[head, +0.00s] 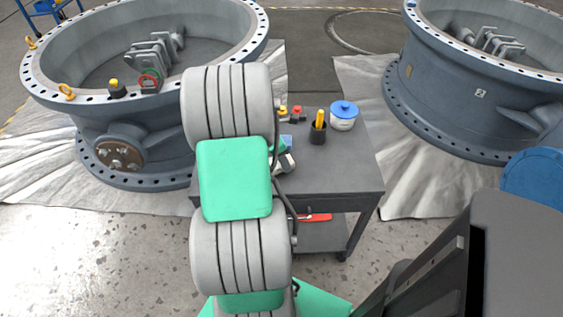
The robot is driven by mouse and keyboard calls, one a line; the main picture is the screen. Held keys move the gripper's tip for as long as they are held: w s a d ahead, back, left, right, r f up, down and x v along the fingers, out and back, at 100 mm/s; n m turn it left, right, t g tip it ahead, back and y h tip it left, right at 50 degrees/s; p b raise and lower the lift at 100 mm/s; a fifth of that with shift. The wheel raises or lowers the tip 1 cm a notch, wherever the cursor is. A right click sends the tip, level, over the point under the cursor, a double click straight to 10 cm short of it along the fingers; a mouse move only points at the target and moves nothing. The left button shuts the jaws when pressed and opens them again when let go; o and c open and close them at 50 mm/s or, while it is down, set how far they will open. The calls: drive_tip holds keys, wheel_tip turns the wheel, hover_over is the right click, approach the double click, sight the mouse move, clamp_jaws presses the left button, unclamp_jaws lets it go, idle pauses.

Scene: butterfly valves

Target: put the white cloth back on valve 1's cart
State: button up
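A dark grey cart (345,178) stands between two large grey valves. The left valve (135,125) and the right valve (460,105) each lie on pale sheeting; I cannot read which one is valve 1. I cannot make out the white cloth; my arm covers the left part of the cart top. My arm rises in front of the cart, and its grey and green links hide its far end. A small pale and green piece shows beside the arm over the cart top, too hidden to identify. I cannot see my gripper's fingers.
The cart top holds a blue-lidded white tub (343,115), a dark cup (318,132) with a yellow item, and small red and yellow pieces. A red item (315,217) lies on the lower shelf. The cart top's front right is bare. A blue cart (45,8) stands far left.

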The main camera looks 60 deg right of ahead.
drive_tip(key=shift+f, duration=0.7)
drive_tip(key=shift+r, duration=0.1)
drive_tip(key=o, duration=1.2)
